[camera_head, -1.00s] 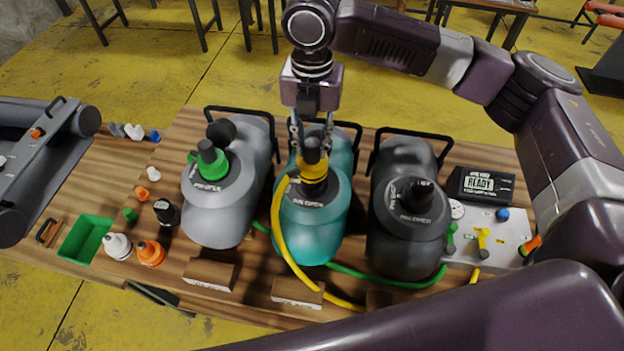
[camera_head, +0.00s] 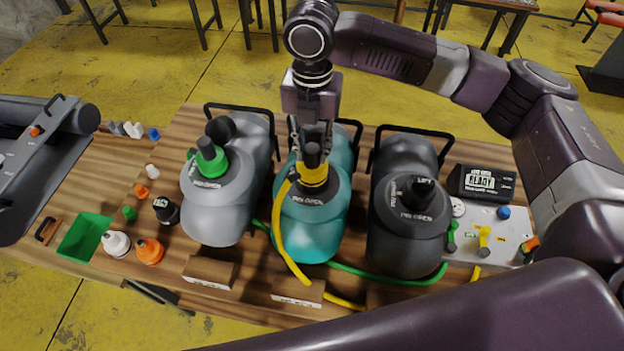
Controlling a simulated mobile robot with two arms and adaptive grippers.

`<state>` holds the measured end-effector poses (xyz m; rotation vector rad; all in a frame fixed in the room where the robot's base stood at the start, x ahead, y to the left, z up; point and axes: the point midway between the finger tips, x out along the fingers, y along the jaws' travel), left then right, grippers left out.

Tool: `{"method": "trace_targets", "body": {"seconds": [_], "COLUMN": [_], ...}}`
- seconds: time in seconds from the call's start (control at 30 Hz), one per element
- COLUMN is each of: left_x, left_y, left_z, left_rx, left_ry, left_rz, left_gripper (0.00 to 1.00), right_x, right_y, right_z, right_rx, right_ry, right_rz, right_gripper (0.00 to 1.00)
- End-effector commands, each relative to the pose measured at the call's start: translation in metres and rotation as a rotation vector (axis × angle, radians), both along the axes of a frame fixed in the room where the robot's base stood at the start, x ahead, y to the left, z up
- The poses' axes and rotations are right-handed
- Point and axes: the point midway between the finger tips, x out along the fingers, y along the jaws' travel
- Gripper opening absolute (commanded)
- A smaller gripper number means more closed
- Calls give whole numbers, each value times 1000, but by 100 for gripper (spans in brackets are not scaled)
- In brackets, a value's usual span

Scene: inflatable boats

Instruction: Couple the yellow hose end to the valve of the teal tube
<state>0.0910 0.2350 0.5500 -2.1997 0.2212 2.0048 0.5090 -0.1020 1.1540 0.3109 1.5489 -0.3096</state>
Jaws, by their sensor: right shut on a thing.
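The teal tube (camera_head: 309,236) lies in the middle of three tubes on the wooden table. The yellow hose end (camera_head: 313,174) is at the valve on its top, upright as far as I can see. The valve is hidden under it, so I cannot tell whether the two are locked. My right gripper (camera_head: 312,147) points down from above and is shut on the dark upper part of the yellow hose end. The yellow hose (camera_head: 280,235) bends down the left side of the teal tube to the table's front. My left gripper is out of view.
A grey tube (camera_head: 213,221) with a green fitting (camera_head: 211,158) stands at left, a dark grey tube (camera_head: 405,240) at right. A control panel (camera_head: 507,229) and READY display (camera_head: 482,183) are farther right. Bottles, small caps and a green tray (camera_head: 84,238) fill the left.

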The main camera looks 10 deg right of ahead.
Motion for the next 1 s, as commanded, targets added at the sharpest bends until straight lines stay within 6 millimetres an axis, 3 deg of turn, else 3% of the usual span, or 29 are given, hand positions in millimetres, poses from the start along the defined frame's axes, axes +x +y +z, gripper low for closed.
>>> {"method": "trace_targets", "body": {"seconds": [1.0], "left_x": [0], "left_y": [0], "left_z": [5], "left_rx": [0], "left_ry": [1], "left_rz": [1], "left_gripper": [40], "right_x": [0], "right_y": [1], "right_z": [-8], "right_rx": [1], "right_ry": [0], "right_rz": [0], "right_gripper": [0]}}
